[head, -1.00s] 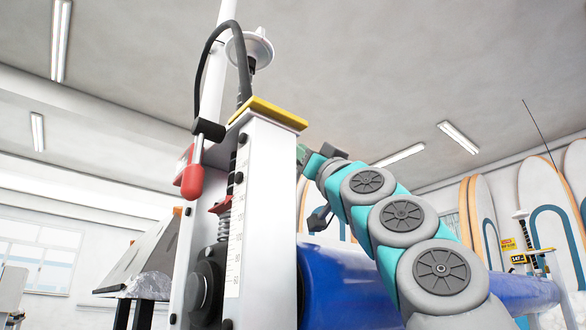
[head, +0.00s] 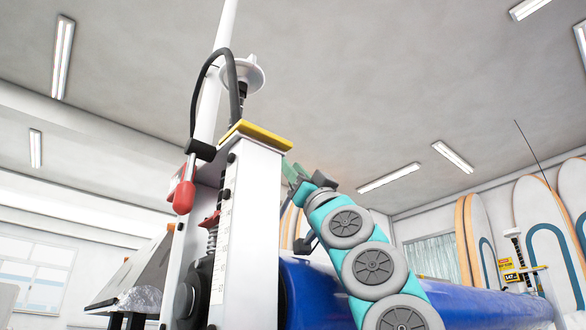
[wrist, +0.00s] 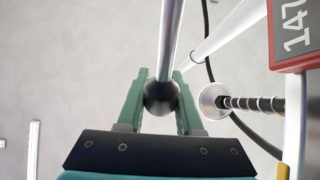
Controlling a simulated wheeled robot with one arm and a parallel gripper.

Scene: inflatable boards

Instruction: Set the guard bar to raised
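In the wrist view a shiny metal bar (wrist: 168,40) runs up from a dark ball knob (wrist: 161,95), which looks like the end of the guard bar. My gripper (wrist: 161,76) has its two green fingers on either side of this knob. The knob fills the gap and appears to touch both fingers. In the head view my gripper (head: 295,178) is partly hidden behind the white post (head: 250,230) with the yellow cap (head: 258,134). The bar and knob cannot be made out there.
A red-ended lever (head: 184,196) hangs on the post's left side. A long blue roller (head: 340,285) extends right beneath my arm.

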